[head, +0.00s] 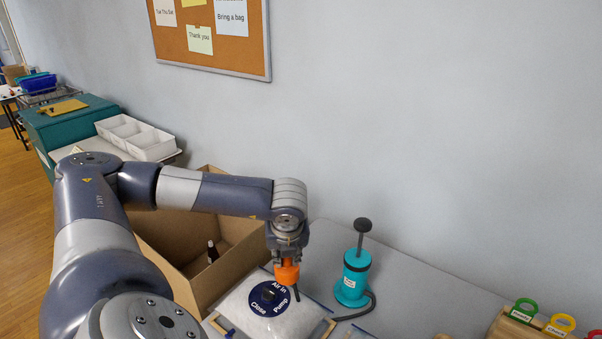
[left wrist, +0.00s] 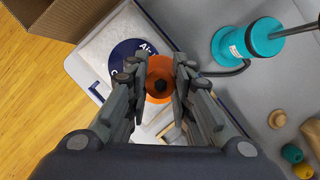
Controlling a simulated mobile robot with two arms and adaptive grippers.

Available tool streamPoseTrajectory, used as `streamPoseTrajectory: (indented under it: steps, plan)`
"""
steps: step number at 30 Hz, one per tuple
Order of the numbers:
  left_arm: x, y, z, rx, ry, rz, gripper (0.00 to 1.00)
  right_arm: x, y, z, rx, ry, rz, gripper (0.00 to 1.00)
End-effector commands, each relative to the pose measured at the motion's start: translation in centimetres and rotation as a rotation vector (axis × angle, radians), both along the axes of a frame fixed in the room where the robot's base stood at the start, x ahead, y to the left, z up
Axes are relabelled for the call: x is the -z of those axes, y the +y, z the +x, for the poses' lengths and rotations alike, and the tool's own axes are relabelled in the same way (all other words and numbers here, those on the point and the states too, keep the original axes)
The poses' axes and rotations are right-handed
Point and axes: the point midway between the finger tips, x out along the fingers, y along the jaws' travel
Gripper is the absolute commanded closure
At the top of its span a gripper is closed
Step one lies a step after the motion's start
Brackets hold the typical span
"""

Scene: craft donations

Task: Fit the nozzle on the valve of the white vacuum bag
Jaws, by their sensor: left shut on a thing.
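The white vacuum bag (head: 243,312) lies on the grey table below my left gripper. On it is a round dark blue label (head: 262,305) with "Air in", "Close" and "Pump" around a dark valve (head: 268,294). My left gripper (head: 286,262) is shut on the orange nozzle (head: 288,273). The nozzle is over the label's far right edge in the head view, apart from the valve. In the left wrist view, the nozzle (left wrist: 158,92) sits between the fingers and hides part of the label (left wrist: 122,60). The right gripper is not in view.
A teal hand pump (head: 352,283) with a dark hose stands right of the bag. An open cardboard box (head: 179,279) is at the left. A wooden rack (head: 515,327) with coloured tags is at the far right. The table between pump and rack is mostly clear.

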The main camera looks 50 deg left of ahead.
Motion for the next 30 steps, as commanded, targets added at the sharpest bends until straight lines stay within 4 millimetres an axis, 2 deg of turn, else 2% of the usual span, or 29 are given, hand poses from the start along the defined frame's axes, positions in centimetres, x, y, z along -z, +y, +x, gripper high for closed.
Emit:
streamPoseTrajectory:
  steps: [13,15,24,30]
  plan:
    - [-0.3,4.2,-3.7,-0.059,0.002,0.002,1.0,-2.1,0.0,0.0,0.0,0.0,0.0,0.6]
    - [1.5,3.9,-3.5,-0.055,0.001,-0.001,1.0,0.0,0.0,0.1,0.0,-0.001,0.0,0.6]
    - [4.2,3.9,-3.5,-0.055,0.0,0.0,1.0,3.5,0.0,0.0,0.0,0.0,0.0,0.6]
    - [5.2,3.9,-3.4,-0.054,0.0,0.001,1.0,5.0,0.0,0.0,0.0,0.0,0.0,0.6]
